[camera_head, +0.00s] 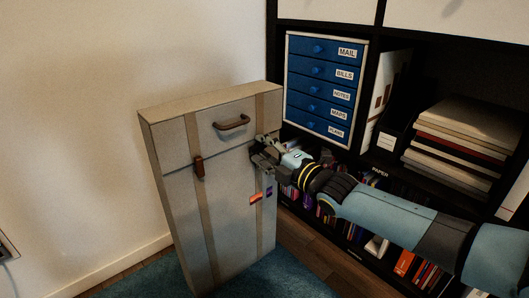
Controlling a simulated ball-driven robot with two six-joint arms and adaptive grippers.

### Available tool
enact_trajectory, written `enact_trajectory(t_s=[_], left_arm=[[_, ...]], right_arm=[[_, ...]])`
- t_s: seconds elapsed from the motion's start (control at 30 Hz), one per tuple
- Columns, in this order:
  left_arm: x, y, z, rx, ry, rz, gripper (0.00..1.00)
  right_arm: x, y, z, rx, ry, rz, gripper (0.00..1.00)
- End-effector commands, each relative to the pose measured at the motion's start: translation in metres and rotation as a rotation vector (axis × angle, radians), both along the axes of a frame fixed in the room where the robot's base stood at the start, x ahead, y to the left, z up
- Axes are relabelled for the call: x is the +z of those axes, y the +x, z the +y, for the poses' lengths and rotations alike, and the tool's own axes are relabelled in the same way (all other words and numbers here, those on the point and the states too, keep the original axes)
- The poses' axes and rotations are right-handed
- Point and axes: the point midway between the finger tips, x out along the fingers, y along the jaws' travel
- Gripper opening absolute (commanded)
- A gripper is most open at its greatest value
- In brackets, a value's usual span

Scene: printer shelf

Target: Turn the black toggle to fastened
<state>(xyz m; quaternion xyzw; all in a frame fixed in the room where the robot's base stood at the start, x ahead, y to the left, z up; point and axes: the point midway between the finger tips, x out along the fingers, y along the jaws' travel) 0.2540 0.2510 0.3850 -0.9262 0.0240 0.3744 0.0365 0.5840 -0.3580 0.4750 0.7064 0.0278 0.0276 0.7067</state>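A tall grey-beige case (225,215) stands upright with a closed seam across its upper part and two tan vertical straps. A brown toggle (198,166) sits on the seam at the left. My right gripper (257,152) is at the right end of the seam, at or very close to the case front. The black toggle cannot be told apart from the dark gripper fingers there. Whether the fingers are open or shut is not clear. My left gripper is not in view.
A handle (231,122) is on the upper front of the case. A dark shelf (388,158) with blue labelled drawers (318,75), stacked papers (462,140) and books stands at the right. A pale wall is behind at the left, and a teal rug (287,277) lies below.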

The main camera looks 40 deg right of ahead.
Motion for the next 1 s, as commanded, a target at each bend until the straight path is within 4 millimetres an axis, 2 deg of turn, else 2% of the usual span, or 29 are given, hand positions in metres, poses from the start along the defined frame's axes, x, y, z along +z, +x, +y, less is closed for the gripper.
enact_trajectory(t_s=[0.17, 0.47, 0.9, 1.0], left_arm=[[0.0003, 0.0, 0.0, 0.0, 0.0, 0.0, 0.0], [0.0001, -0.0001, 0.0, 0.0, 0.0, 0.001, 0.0], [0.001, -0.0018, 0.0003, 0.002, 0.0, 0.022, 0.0], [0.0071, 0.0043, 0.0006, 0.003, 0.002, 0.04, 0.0]], right_arm=[[0.0005, 0.0001, 0.0, 0.0, 0.0, 0.0, 0.38], [0.0001, -0.0002, 0.0, 0.0, 0.0, 0.0, 0.01], [0.001, -0.0003, 0.0, 0.0, 0.043, 0.003, 0.0], [0.0021, -0.0002, 0.0001, 0.0, 0.089, 0.007, 0.0]])
